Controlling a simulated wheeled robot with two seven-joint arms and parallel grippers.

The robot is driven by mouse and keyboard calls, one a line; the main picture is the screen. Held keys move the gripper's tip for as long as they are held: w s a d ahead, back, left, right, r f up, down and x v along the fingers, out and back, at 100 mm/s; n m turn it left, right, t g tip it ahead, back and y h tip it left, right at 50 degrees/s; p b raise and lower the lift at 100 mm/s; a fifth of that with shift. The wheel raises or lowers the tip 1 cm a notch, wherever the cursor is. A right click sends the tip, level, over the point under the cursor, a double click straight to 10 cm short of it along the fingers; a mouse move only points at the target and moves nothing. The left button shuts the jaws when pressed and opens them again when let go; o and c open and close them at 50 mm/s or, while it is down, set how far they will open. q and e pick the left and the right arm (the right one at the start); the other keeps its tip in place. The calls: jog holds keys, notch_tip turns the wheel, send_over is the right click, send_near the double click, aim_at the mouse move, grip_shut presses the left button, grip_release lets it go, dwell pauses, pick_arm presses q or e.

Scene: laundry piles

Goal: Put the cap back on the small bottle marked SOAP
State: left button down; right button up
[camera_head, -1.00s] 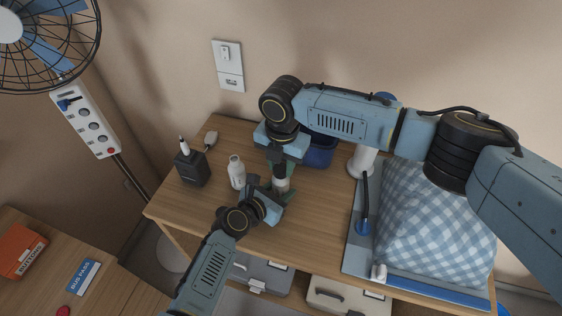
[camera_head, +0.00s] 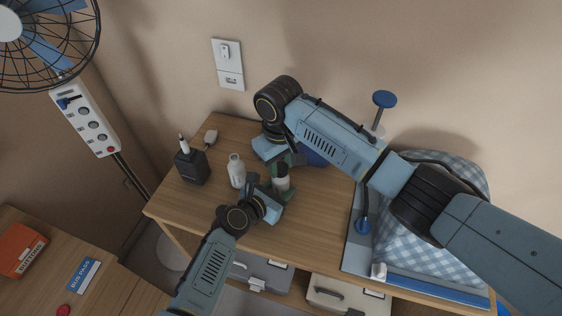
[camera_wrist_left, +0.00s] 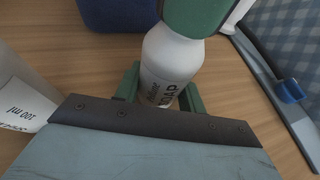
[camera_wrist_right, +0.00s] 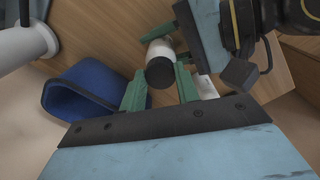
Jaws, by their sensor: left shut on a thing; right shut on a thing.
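The white SOAP bottle (camera_head: 282,184) stands on the wooden table, and its partly hidden label shows in the left wrist view (camera_wrist_left: 168,72). My left gripper (camera_head: 270,195) is shut around its body, one green finger on each side. The dark cap (camera_head: 281,169) sits at the bottle's top, and its round end shows in the right wrist view (camera_wrist_right: 160,72). My right gripper (camera_wrist_right: 160,88) is shut on the cap from above. I cannot tell whether the cap is fully seated. In the left wrist view a green finger hides the bottle's neck.
A second white bottle (camera_head: 237,170), marked 100 ml, stands close left of my left gripper. A blue bin (camera_head: 316,157) is behind my right gripper. A checked cushion (camera_head: 440,215) lies at right. The table's front left is clear.

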jog(key=m, duration=0.7)
jog(key=shift+a, duration=0.15)
jog(key=m, duration=0.4)
jog(key=shift+m, duration=0.3)
jog(key=m, duration=0.4)
jog(key=shift+a+m, duration=0.1)
jog(key=shift+m, duration=0.2)
jog(key=m, duration=0.5)
jog(key=o, duration=0.9)
